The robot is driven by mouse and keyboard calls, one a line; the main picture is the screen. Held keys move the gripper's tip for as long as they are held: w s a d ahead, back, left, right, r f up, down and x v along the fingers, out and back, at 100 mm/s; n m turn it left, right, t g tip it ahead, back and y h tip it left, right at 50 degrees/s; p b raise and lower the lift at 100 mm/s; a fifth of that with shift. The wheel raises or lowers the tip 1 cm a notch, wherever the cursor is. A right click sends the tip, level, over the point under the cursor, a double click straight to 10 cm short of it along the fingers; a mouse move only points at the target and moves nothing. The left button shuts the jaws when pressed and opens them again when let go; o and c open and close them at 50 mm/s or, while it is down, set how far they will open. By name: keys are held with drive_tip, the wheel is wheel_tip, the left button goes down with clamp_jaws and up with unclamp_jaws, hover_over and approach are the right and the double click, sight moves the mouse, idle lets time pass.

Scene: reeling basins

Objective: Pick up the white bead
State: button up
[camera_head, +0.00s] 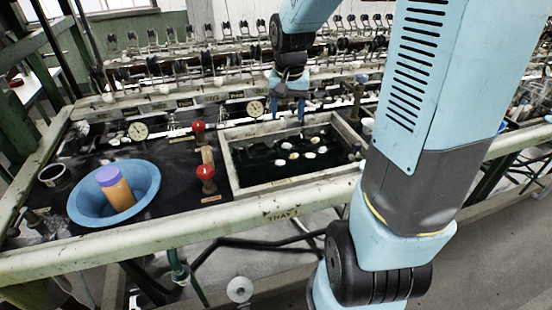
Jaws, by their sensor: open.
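Several small whitish rounded pieces (292,156) lie in the dark basin (234,180) at the centre of the view. One whitish piece (313,140) lies toward the back of this group. I cannot tell which of them, if any, is the white bead. My gripper (290,112) hangs pointing down near the basin's back edge, with its two blue fingers apart.
A blue bowl (142,206) with an orange, purple-topped cylinder (115,187) stands at left. Two red knobs (206,172) stand left of the basin. A pale rail (255,214) runs along the front. Reeling machinery (150,73) fills the back.

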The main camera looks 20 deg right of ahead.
drive_tip(key=m+g, duration=0.1)
approach(280, 163)
drive_tip(key=shift+y, duration=0.3)
drive_tip(key=f, duration=0.5)
drive_tip(key=w+f, duration=0.1)
drive_tip(key=f, duration=0.2)
drive_tip(key=shift+d+f, duration=0.3)
drive_tip(key=shift+c, duration=0.2)
drive_tip(key=c, duration=0.7)
